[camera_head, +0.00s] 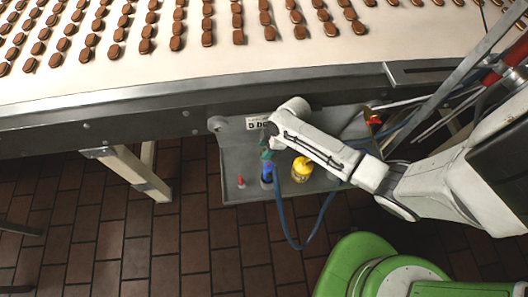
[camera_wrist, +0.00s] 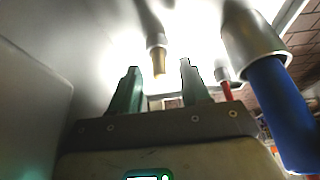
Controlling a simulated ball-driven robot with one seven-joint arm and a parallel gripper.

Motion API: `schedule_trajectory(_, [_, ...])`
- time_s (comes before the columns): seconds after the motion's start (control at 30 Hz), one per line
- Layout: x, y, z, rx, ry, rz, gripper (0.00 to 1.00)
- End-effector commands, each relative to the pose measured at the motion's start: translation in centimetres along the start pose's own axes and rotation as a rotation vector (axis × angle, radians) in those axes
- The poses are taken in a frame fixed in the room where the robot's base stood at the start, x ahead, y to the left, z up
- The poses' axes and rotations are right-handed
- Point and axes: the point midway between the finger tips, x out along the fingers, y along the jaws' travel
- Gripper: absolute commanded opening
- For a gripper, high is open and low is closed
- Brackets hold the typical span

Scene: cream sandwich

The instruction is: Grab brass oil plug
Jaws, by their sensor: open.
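The brass oil plug (camera_wrist: 159,62) shows in the wrist view as a short tan-gold rod in a grey metal collar. It lies in the picture between the two fingertips of my gripper (camera_wrist: 160,68). My gripper is open, with dark green fingers on either side of the plug. I cannot tell how far ahead of the fingertips the plug is, and I see no contact. In the head view my gripper (camera_head: 266,158) is low over the left part of a grey tray under the conveyor. The plug is not visible there.
A blue hose end (camera_wrist: 280,105) in a metal collar and a red rod (camera_wrist: 227,90) are right of my fingers. The grey tray (camera_head: 228,152) also holds a yellow-topped container (camera_head: 302,169) and a small red piece (camera_head: 240,182). The conveyor edge (camera_head: 190,110) is close behind.

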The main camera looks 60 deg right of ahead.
Motion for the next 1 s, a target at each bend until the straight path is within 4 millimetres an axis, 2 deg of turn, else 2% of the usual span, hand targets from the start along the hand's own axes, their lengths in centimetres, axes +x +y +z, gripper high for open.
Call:
schedule_trajectory(0.17, [-0.01,0.01,0.0,0.0,0.0,0.0,0.46])
schedule_trajectory(0.63, [-0.03,0.0,0.01,0.0,0.0,0.0,0.01])
schedule_trajectory(1.0, [-0.04,0.01,0.0,0.0,0.0,0.0,0.0])
